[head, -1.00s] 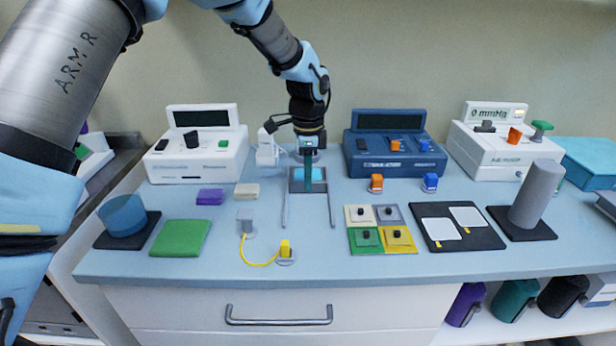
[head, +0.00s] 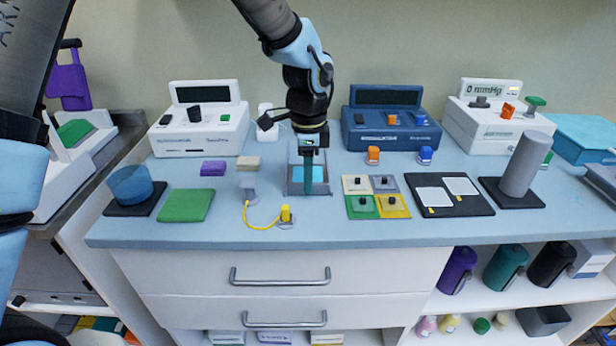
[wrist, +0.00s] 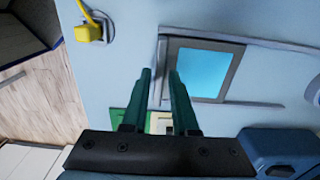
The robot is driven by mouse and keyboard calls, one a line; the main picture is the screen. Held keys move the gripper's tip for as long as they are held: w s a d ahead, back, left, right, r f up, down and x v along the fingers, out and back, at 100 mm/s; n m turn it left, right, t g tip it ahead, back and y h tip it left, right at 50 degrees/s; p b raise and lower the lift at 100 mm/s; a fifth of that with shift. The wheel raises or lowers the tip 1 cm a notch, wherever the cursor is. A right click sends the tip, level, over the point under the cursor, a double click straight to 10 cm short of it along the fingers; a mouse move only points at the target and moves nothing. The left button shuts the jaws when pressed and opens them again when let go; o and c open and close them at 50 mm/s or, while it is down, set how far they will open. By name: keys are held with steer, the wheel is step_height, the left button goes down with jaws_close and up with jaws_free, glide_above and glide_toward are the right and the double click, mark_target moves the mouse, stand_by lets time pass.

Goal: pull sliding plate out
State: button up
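The sliding plate (head: 294,188) is a grey framed plate with a bright blue square, near the front end of its rails in the middle of the bench. In the wrist view its grey frame (wrist: 238,66) surrounds the blue area. My gripper (head: 308,192) points down at the plate's front edge and hides part of it. In the wrist view the two green fingers of my gripper (wrist: 160,72) stand apart, with a thin grey strip between them and small gaps on both sides. The right finger overlaps the plate's near border. Finger contact with the plate cannot be told.
A yellow plug (head: 286,214) with its cord stands left of the plate's front. Coloured tiles (head: 392,207) lie to the right. A white device (head: 200,135) and a blue device (head: 390,130) stand behind. Bare bench lies in front of the plate.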

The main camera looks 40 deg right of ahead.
steer(key=shift+o, duration=1.1)
steer(key=shift+r, duration=0.1)
step_height(320, 180, up, 11)
steer(key=b, duration=0.1)
steer(key=shift+f+b, duration=0.2)
steer(key=shift+b, duration=0.1)
steer(key=shift+w, duration=0.1)
steer(key=w+a+f+n, duration=0.2)
steer(key=w+a+n, duration=0.45)
steer(key=a, duration=0.55)
steer(key=w+a+f+n, duration=0.2)
steer(key=w+a+n, duration=0.45)
steer(key=a, duration=0.45)
steer(key=s+a+f+n, duration=0.1)
steer(key=a+n, duration=0.5)
steer(key=a, duration=0.4)
steer(key=s+a+f+n+t, duration=0.1)
steer(key=a+n, duration=0.4)
steer(key=a, duration=0.5)
steer(key=shift+s+a+f+n+t, duration=0.25)
steer(key=shift+s+a+n+t, duration=0.05)
steer(key=shift+s+n, duration=0.15)
